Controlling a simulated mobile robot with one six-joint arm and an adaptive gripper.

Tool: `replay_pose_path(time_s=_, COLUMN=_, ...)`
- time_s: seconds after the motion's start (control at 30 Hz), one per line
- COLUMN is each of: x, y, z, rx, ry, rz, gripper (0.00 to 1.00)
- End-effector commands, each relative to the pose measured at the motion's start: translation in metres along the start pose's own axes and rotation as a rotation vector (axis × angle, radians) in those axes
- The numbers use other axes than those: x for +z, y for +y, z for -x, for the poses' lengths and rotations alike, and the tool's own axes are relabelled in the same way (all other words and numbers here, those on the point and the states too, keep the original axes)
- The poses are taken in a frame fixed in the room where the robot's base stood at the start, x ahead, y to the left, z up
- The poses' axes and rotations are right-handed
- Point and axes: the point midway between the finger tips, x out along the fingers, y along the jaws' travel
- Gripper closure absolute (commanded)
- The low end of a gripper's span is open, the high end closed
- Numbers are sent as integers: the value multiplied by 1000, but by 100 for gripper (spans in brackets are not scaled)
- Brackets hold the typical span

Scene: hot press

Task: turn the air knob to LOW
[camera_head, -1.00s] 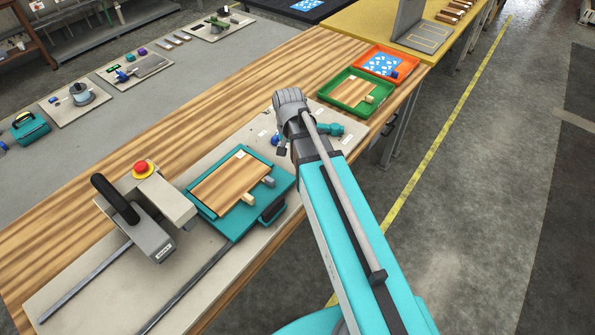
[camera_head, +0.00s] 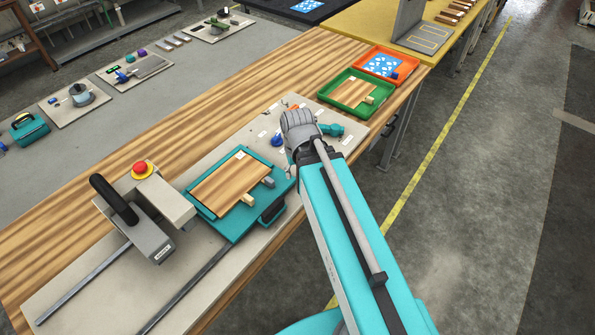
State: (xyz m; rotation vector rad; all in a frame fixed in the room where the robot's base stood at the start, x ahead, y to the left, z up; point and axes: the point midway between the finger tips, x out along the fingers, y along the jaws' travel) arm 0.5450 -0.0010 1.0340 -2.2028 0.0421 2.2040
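A pale control panel (camera_head: 264,128) lies on the wooden bench with small white labels. A round blue knob (camera_head: 277,140) shows on it, just left of my arm's wrist. A teal fitting (camera_head: 332,129) sits to the right of the wrist, and a small orange part (camera_head: 294,106) shows behind it. I cannot tell which of these is the air knob, and no LOW mark is readable. My grey wrist hangs over the panel between the blue knob and the teal fitting. My gripper's fingers are hidden behind the wrist, so their opening and any contact cannot be seen.
The teal press bed (camera_head: 236,222) with a wooden board stands left of my arm. The press head (camera_head: 150,235) with a black handle and the red stop button (camera_head: 142,168) are further left. A green tray (camera_head: 331,88) and an orange tray (camera_head: 402,60) lie behind the panel.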

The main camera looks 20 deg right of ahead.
Motion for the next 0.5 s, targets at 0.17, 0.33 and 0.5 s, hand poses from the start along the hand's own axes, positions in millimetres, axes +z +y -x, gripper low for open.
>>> replay_pose_path(time_s=0.17, x=-1, y=0, z=0, rx=0, ry=0, rz=-2, gripper=40)
replay_pose_path(time_s=0.33, x=-14, y=-2, z=1, rx=0, ry=0, rz=-26, gripper=40)
replay_pose_path(time_s=0.5, x=-53, y=-4, z=5, rx=0, ry=0, rz=-109, gripper=40)
